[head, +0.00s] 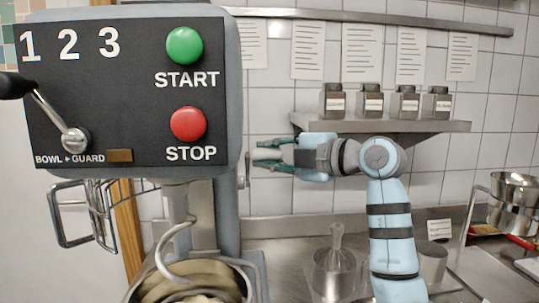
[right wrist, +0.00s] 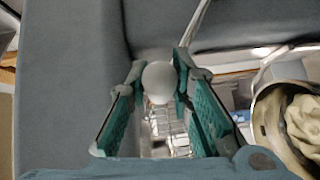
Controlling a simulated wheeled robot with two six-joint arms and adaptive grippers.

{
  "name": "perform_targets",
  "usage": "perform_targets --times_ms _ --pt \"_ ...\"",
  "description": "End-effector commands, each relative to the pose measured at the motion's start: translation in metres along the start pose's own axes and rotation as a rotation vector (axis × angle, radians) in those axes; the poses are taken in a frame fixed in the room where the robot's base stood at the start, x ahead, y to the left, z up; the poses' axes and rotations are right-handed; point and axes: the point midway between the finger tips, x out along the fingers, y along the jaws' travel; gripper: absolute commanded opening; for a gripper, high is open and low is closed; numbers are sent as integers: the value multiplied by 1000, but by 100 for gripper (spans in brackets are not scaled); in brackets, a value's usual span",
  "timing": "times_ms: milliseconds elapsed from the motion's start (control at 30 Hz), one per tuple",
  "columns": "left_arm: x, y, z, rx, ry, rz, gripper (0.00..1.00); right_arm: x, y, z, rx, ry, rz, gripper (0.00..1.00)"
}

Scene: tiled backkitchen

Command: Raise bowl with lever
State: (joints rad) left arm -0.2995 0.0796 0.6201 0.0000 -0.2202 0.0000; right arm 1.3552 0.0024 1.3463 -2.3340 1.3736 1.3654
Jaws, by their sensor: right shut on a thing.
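The mixer (head: 130,120) fills the left of the head view. Its bowl (head: 245,277), holding pale dough, sits low under the dough hook (head: 172,250); the bowl also shows at the right of the right wrist view (right wrist: 262,118). The lever is on the mixer's right side; its pale round knob (right wrist: 158,82) shows in the right wrist view. My right gripper (head: 264,158) is beside the mixer, its teal fingers shut on the knob, which sits between the fingertips (right wrist: 159,80). The lever's shaft is mostly hidden. My left gripper is out of view.
A wall shelf (head: 400,126) with several labelled jars is close behind my right arm. Metal bowls (head: 512,190) are at the far right. A wire guard (head: 75,225) hangs at the mixer's left.

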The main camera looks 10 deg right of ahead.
Motion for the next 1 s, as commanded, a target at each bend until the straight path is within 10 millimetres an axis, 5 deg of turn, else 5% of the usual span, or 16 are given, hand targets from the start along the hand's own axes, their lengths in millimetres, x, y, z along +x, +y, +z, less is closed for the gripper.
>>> perform_targets --times_ms 367,700,1000 --pt "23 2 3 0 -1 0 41 -3 -19 -4 -48 0 49 0" --pt "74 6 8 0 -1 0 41 -11 -67 -12 -208 0 208 0" --pt "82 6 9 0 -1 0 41 -14 -100 -14 -260 1 261 0"
